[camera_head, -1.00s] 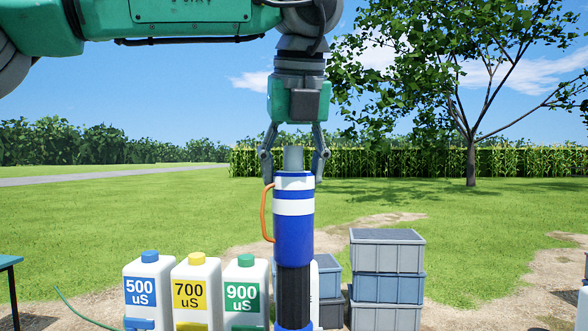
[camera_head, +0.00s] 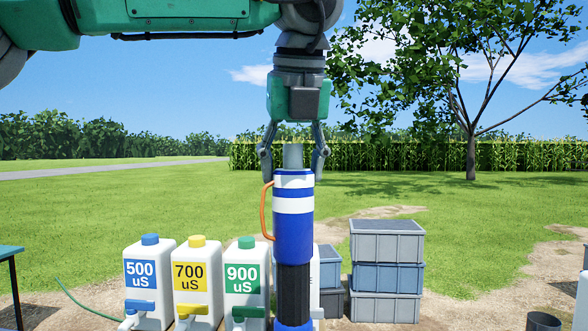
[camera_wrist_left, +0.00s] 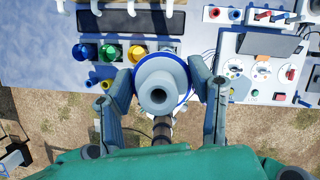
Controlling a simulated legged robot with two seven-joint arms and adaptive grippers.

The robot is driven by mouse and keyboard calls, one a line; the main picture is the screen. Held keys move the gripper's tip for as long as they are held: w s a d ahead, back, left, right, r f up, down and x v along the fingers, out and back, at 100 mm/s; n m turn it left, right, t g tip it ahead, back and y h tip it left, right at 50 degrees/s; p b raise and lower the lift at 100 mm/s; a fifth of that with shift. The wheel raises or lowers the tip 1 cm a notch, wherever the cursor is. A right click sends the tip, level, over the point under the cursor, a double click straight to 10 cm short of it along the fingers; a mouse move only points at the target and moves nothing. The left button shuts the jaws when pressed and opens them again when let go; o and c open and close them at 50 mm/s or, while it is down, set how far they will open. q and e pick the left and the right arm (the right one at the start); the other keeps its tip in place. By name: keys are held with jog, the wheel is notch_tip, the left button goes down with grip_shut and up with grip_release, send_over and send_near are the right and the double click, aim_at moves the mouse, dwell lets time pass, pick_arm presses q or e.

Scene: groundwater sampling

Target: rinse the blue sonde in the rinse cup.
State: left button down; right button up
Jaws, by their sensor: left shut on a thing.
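The blue sonde (camera_head: 293,235) hangs upright in the head view. It has white bands, a grey top stub, an orange loop at its left side and a dark ribbed lower section. My left gripper (camera_head: 293,176) is shut around its top from above, one finger on each side. In the left wrist view I look down on the sonde's round grey top (camera_wrist_left: 159,95) between the fingers of the left gripper (camera_wrist_left: 160,84). The sonde's lower end reaches the bottom of the head view. I cannot make out the rinse cup. My right gripper is not in view.
White jugs labelled 500 uS (camera_head: 148,268), 700 uS (camera_head: 190,272) and 900 uS (camera_head: 242,275) stand left of the sonde. Grey and blue crates (camera_head: 387,241) are stacked behind to the right. A dark round container (camera_head: 543,321) is at the bottom right. The wrist view shows a panel (camera_wrist_left: 265,75).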

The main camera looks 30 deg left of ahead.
aim_at(291, 250)
pick_arm(q)
jog(key=shift+a+f, duration=0.1)
jog(key=shift+a, duration=0.05)
jog(key=shift+f+b, duration=4.7)
jog(key=shift+f, duration=1.2)
dwell(1.9)
